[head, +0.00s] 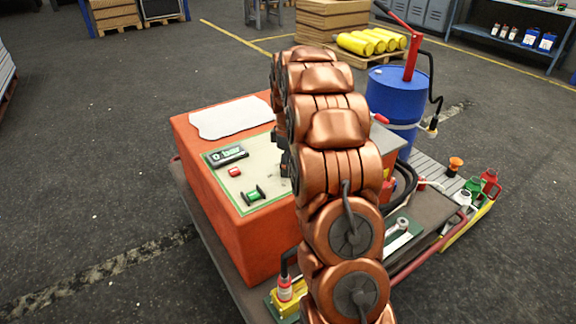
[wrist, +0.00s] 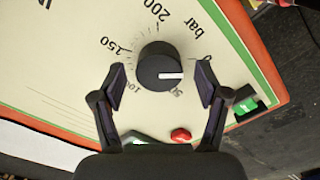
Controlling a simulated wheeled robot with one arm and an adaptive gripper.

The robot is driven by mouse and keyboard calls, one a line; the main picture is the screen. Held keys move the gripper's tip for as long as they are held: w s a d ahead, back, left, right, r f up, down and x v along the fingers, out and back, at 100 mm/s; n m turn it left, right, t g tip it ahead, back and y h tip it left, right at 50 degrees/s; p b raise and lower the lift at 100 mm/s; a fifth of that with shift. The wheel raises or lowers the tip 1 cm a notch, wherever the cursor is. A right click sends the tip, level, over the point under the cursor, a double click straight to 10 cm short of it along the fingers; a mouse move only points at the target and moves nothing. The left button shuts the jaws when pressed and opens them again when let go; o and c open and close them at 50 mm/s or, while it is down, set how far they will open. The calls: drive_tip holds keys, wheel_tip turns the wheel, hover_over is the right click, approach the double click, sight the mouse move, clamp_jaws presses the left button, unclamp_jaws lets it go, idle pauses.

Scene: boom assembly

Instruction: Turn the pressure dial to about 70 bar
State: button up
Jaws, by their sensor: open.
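In the wrist view, the pressure dial (wrist: 158,62) is a round black knob with a white pointer line on a cream panel. The line points right, toward the gap between the 0 and 50 marks. My gripper (wrist: 161,84) is open, with one dark finger on each side of the knob and a visible gap at both sides. In the head view, my copper arm hides the dial and my gripper. The pressure display (head: 230,155) appears to read 0 bar on the panel of the orange unit (head: 222,212).
A red button (wrist: 180,135) and a green switch (wrist: 246,105) sit close to my fingers. A white sheet (head: 230,117) lies on the unit's top. A blue drum (head: 395,95) with a red pump stands behind at the right. The floor left of the unit is clear.

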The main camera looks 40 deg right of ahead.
drive_tip(key=shift+f, duration=0.55)
drive_tip(key=shift+c, duration=0.3)
drive_tip(key=c, duration=1.1)
